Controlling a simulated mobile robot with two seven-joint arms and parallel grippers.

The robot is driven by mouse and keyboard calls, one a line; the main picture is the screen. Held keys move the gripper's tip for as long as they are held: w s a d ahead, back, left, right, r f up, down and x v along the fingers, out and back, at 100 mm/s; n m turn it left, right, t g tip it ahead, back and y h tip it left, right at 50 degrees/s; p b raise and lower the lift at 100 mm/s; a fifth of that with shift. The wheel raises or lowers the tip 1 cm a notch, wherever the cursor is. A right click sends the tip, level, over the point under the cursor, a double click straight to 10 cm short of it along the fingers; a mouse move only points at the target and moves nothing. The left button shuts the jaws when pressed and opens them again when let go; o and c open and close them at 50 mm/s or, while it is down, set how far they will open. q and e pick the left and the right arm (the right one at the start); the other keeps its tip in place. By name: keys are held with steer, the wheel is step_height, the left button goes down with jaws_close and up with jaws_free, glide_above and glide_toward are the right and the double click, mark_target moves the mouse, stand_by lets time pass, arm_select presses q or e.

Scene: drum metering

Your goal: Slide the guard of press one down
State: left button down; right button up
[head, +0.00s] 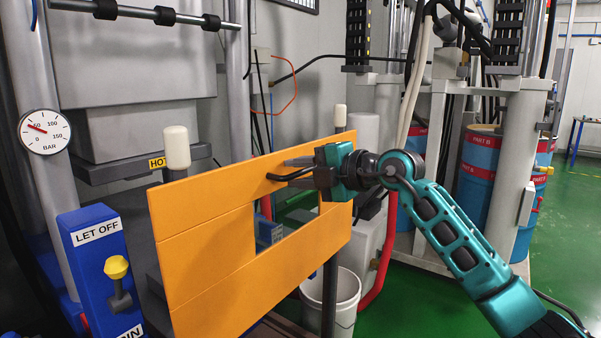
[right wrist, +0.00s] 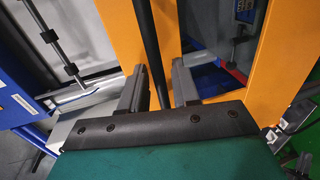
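The guard of press one is an orange panel (head: 200,236) with a rectangular window, standing in front of the press at the middle left of the head view. It also shows in the right wrist view (right wrist: 109,27). A black bar handle (head: 285,177) is on its upper part. My right gripper (head: 298,166) is at this handle. In the right wrist view, the bar (right wrist: 150,55) runs between the two grey fingers, which stand apart, with a gap at the right finger. Whether a finger touches the bar is unclear. My left gripper is out of view.
A blue control box (head: 95,255) with a yellow knob stands at the left, below a pressure gauge (head: 45,132). Two pale-topped posts (head: 176,148) rise by the panel. A white bucket (head: 345,300) stands below it. Blue and red drums (head: 478,165) are behind my right arm.

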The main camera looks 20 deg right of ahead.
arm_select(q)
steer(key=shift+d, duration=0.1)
arm_select(e)
jaws_close()
steer(key=shift+f, duration=0.1)
stand_by(0.3)
